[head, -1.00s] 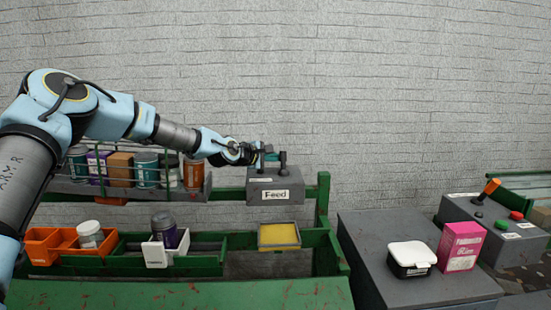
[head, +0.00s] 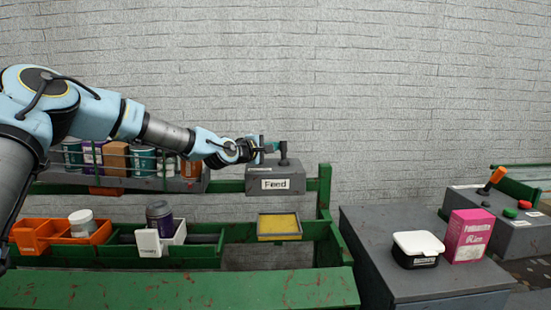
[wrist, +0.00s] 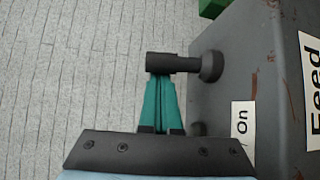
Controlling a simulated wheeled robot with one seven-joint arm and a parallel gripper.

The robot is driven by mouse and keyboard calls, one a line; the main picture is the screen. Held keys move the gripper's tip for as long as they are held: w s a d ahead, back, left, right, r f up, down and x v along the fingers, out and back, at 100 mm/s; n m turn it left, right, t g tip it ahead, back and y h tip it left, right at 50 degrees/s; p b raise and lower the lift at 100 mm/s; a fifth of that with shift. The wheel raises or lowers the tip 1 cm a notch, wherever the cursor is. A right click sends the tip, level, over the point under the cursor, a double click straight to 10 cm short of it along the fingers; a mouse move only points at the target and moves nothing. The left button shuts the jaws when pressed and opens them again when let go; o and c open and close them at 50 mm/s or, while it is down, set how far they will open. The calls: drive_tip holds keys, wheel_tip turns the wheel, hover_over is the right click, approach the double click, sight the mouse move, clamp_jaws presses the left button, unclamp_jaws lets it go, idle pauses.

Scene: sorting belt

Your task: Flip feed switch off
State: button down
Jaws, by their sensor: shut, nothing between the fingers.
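The grey feed box (head: 262,172) with its "Feed" label sits on the green frame in the head view. Its dark switch lever (head: 283,150) stands up from the top. In the wrist view the lever (wrist: 168,63) juts sideways from a round dark base on the box, and an "On" label (wrist: 241,124) lies lower on that face. My gripper (head: 274,146) is just left of the lever in the head view. The wrist view shows its green fingers (wrist: 160,76) shut and empty, tips at the lever. I cannot tell whether they touch it.
A caged shelf (head: 150,183) with several cans and boxes lies below my arm. A yellow-topped tray (head: 279,225) is below the feed box. On the right are a grey cabinet (head: 365,250) and a control box (head: 505,232) with an orange lever.

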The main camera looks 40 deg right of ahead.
sight(283, 148)
drive_tip(key=b, duration=0.1)
drive_tip(key=f+m+h+b, duration=0.1)
drive_tip(key=b, duration=0.1)
drive_tip(key=shift+s+a+f+b, duration=0.1)
drive_tip(key=shift+s+a+b, duration=0.2)
drive_tip(key=shift+s, duration=0.1)
drive_tip(key=shift+s+a+m+t+h+b, duration=0.1)
drive_tip(key=shift+s+m+t+h+b, duration=0.1)
drive_tip(key=shift+m+t+h+b, duration=0.4)
drive_tip(key=shift+s+a+r+g+b, duration=0.15)
drive_tip(key=shift+r+g+b, duration=0.25)
drive_tip(key=shift+b, duration=0.1)
drive_tip(key=shift+s+a+r+b, duration=0.1)
drive_tip(key=shift+s+a+b, duration=0.15)
drive_tip(key=shift+s+b, duration=0.15)
drive_tip(key=shift+s+a+b, duration=0.25)
drive_tip(key=shift+b, duration=0.1)
drive_tip(key=shift+s, duration=0.15)
